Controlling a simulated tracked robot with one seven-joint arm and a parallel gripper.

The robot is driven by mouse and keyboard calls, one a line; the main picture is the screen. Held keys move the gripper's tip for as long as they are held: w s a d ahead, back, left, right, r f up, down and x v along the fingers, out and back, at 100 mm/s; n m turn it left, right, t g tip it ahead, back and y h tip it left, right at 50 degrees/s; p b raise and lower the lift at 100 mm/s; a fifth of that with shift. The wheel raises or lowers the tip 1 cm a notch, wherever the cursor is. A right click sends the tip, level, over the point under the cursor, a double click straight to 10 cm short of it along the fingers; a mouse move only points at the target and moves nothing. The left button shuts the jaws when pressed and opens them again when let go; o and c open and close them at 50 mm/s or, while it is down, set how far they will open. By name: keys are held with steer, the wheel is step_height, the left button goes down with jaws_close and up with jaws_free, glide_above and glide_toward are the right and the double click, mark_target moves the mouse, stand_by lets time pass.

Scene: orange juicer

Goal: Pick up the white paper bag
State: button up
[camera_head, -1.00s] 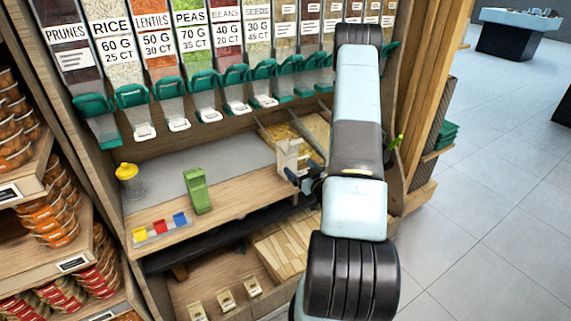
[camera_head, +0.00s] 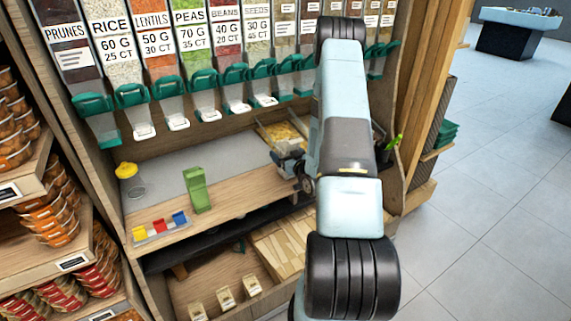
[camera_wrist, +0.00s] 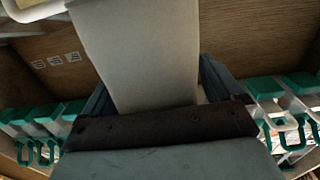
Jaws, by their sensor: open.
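The white paper bag (camera_wrist: 140,45) fills the upper middle of the wrist view, tall and pale. The fingers of my gripper (camera_wrist: 157,88) stand apart on either side of its lower part in that view. The gripper is open, and I cannot tell whether either finger touches the bag. In the head view my gripper (camera_head: 289,160) is over the right part of the wooden counter (camera_head: 240,192), left of my arm. It largely hides the bag there.
A green stand (camera_head: 197,190), a yellow-lidded jar (camera_head: 130,180) and a colored block tray (camera_head: 160,230) are to the left on the counter. Dispensers with green handles (camera_head: 132,95) hang above. Small packets (camera_head: 225,298) lie on the lower shelf. A wooden divider post (camera_head: 425,120) stands right.

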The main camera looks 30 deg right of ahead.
steer(key=shift+w, duration=0.15)
steer(key=c, duration=1)
